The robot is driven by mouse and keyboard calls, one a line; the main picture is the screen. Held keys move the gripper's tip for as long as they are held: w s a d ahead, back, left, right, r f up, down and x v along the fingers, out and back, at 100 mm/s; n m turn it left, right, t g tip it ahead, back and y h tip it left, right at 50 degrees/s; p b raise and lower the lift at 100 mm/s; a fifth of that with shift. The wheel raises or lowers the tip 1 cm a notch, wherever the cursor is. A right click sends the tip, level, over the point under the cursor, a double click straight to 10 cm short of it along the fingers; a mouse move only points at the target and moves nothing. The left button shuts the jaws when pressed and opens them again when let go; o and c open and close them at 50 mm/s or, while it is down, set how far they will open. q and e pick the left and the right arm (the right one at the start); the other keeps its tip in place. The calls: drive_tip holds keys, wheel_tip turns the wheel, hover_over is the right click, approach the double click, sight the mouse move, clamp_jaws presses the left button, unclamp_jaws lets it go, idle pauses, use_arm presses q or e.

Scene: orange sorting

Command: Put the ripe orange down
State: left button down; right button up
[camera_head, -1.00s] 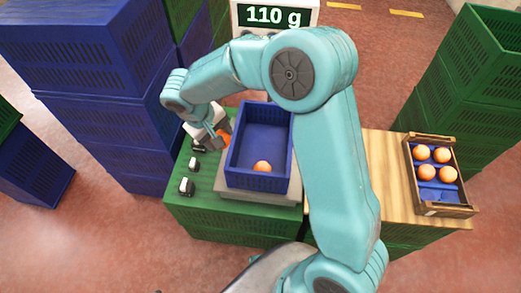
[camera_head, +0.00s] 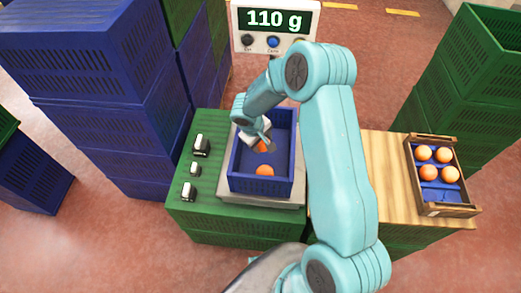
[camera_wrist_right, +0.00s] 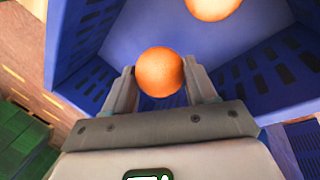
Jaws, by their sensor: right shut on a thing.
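My right gripper (camera_head: 262,147) is over the blue crate (camera_head: 259,187) on the scale, with its fingers pointing down into it. In the right wrist view the gripper (camera_wrist_right: 160,80) is shut on an orange (camera_wrist_right: 160,72), between its two fingers. In the head view this held orange (camera_head: 263,146) is partly hidden by the gripper. Another orange (camera_head: 265,170) lies in the crate near its front wall; it also shows at the top of the right wrist view (camera_wrist_right: 213,5). My left gripper is not in view.
The scale display (camera_head: 273,20) reads 110 g. Several small black-and-white objects (camera_head: 201,145) stand left of the scale. A wooden box (camera_head: 447,209) with several oranges stands at the right. Stacked blue crates (camera_head: 100,110) rise at the left, green ones (camera_head: 465,85) at the right.

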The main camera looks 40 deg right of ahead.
sight(261, 149)
drive_tip(key=shift+f, duration=2.55)
drive_tip(key=shift+f+b, duration=0.15)
drive_tip(key=shift+b, duration=0.2)
drive_tip(key=o, duration=1.1)
drive_tip(key=shift+w, duration=0.1)
drive_tip(key=shift+c, duration=0.2)
drive_tip(key=shift+r+p, duration=0.25)
drive_tip(key=shift+p, duration=0.1)
drive_tip(key=v, duration=1.1)
drive_tip(key=shift+r, duration=0.4)
drive_tip(key=shift+a, duration=0.15)
